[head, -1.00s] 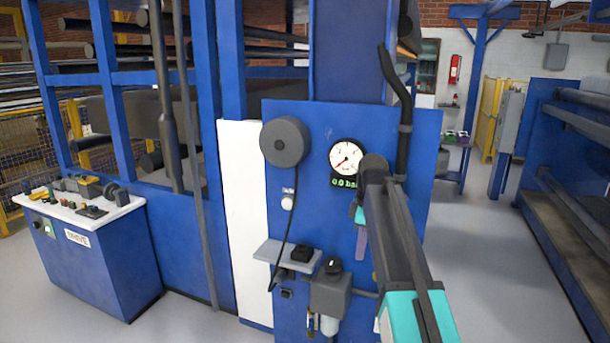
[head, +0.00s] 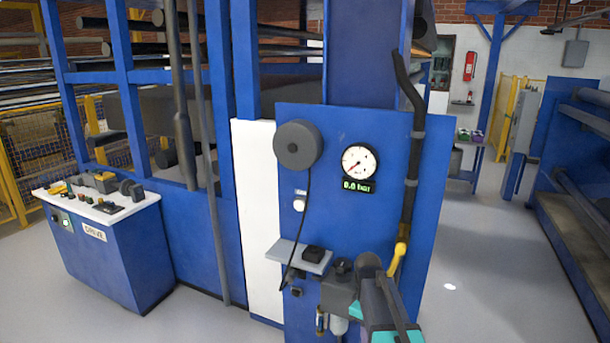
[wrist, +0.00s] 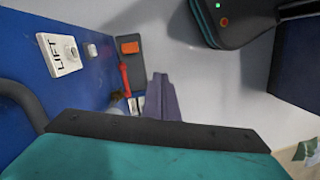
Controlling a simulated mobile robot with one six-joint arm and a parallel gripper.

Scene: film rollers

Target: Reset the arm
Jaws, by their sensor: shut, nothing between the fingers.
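My arm (head: 385,312) is in the lower middle of the head view, folded low in front of the blue panel (head: 365,110). Its dark joint covers part of the grey regulator box (head: 338,297). My gripper's fingers are hidden in the head view. In the wrist view my gripper (wrist: 160,82) shows as grey-purple fingers beyond the teal wrist housing. It is shut and empty. I cannot tell whether the fingers touch anything.
A gauge (head: 360,162) reads about zero; a grey shelf (head: 298,256) juts from the panel. In the wrist view are a LIFT plate (wrist: 60,55) and a red-handled tool (wrist: 125,80). A drive console (head: 105,240) stands left.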

